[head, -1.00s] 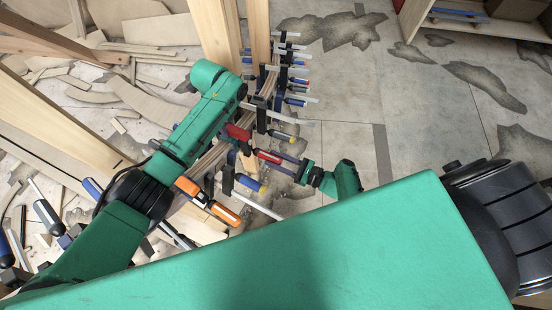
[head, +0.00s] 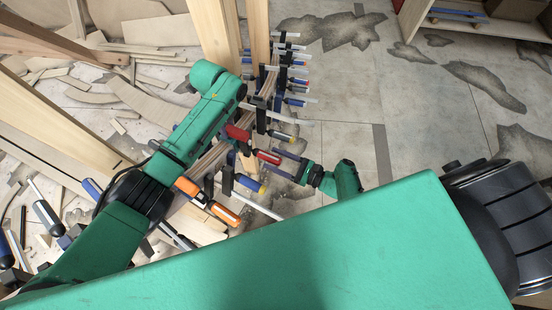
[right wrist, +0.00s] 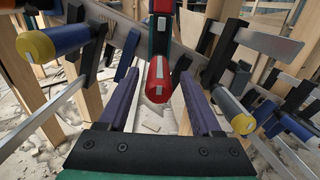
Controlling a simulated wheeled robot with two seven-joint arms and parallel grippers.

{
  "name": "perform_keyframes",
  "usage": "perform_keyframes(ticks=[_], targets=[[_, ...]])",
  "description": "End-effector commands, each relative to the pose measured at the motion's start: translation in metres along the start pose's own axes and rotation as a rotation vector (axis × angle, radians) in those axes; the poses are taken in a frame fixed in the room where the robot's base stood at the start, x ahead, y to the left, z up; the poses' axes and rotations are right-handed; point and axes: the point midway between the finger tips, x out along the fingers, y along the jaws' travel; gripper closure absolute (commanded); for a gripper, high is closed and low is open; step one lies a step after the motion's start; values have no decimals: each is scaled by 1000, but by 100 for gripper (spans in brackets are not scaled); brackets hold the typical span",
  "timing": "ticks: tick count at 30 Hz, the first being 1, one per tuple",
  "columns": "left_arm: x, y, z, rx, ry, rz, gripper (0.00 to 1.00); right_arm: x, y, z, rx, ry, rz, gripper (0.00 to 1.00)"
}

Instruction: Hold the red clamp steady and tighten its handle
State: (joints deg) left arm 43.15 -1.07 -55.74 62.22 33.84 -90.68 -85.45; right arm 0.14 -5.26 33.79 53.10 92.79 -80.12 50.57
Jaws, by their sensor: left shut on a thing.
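The red clamp (head: 237,132) sits on the curved wood stringer beside my left forearm. Its red handle (head: 268,157) points toward my right gripper. In the right wrist view the handle (right wrist: 158,80) hangs down from the top centre. My right gripper (right wrist: 159,78) is open, with its two purple fingers on either side of the handle's end and a visible gap on each side. In the head view it reaches the handle from the right (head: 285,165). My left gripper is mostly hidden beneath my left arm, near the red clamp's body, and is shut on the clamp.
Several other clamps line the stringer (head: 212,160), including an orange-handled one (head: 225,213) and a yellow-and-blue one (head: 250,184) close by. Open floor (head: 345,135) lies to the right.

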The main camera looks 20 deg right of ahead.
Motion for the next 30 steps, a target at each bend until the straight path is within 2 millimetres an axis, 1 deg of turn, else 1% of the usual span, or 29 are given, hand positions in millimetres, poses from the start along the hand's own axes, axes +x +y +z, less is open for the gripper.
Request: perform_keyframes(ticks=[4,7,8,15,18,22,30], targets=[[0,0,0,0,0,-1,100,-3,0,0,0,1,0,34],[0,0,0,0,0,-1,100,-17,1,-1,1,3,1,34],[0,0,0,0,0,-1,100,-23,1,-1,0,4,1,34],[0,0,0,0,0,-1,100,-88,0,-1,0,4,0,34],[0,0,0,0,0,-1,100,-108,-1,-1,1,4,0,34],[-1,-1,0,0,1,-2,100,-119,0,0,1,0,0,34],[-1,-1,0,0,1,-2,100,-120,0,0,1,0,0,34]])
